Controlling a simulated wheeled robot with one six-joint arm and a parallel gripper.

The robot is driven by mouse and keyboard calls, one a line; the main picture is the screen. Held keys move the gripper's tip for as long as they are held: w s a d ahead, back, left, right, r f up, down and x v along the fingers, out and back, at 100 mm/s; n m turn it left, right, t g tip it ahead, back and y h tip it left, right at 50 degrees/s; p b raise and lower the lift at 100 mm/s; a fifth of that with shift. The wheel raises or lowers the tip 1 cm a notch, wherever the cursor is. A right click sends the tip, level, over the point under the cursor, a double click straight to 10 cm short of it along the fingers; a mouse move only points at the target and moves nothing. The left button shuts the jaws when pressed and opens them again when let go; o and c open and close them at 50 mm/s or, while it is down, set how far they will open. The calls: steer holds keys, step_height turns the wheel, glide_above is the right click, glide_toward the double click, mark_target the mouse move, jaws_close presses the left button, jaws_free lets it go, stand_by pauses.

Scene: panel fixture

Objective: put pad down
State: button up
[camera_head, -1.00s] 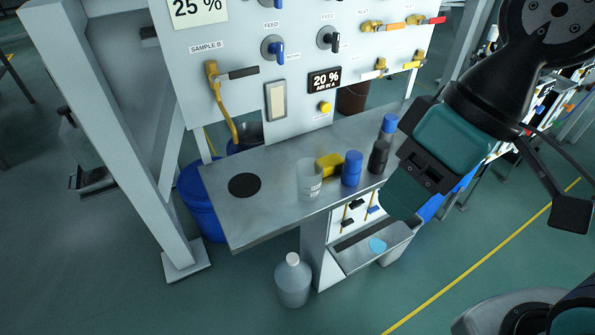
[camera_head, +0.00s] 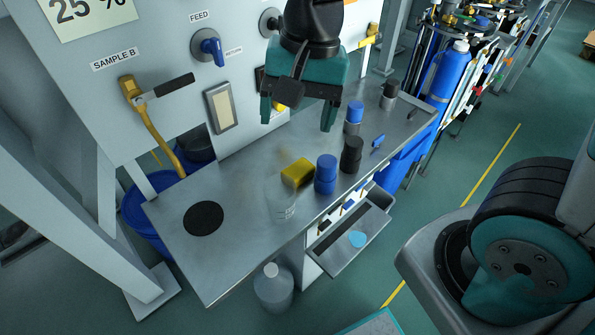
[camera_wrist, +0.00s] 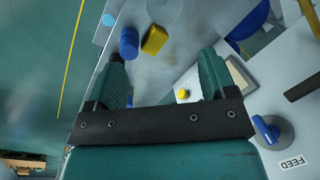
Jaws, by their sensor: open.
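A yellow block-shaped pad (camera_head: 297,172) lies on the metal bench, behind the clear beaker and left of a blue-capped jar. It also shows in the wrist view (camera_wrist: 154,40). A flat black disc (camera_head: 203,218) lies on the left part of the bench. I cannot tell from the look alone which of the two the task calls the pad. My gripper (camera_head: 297,117) hangs above the back of the bench by the panel, fingers spread and nothing between them. Both fingers also show in the wrist view (camera_wrist: 162,65), apart from the yellow block.
A clear beaker (camera_head: 281,202), a blue jar (camera_head: 326,175), a black jar (camera_head: 351,155) and a blue-topped bottle (camera_head: 354,117) stand along the bench (camera_head: 235,255). The panel with a blue feed knob (camera_head: 208,47) rises behind. Bare bench surrounds the black disc.

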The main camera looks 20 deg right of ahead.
steer(key=w+f+m+h, duration=0.2)
steer(key=w+f+m, duration=0.35)
steer(key=m, duration=0.35)
steer(key=b, duration=0.1)
glide_toward(289, 175)
steer(key=f, duration=0.5)
steer(key=shift+s+a+f, duration=0.1)
steer(key=shift+s+a, duration=0.1)
steer(key=f, duration=0.5)
steer(key=shift+w+d+f, duration=0.15)
steer(key=shift+w+d, duration=0.05)
steer(key=shift+d, duration=0.1)
steer(key=c, duration=1.1)
steer(key=shift+o, duration=0.2)
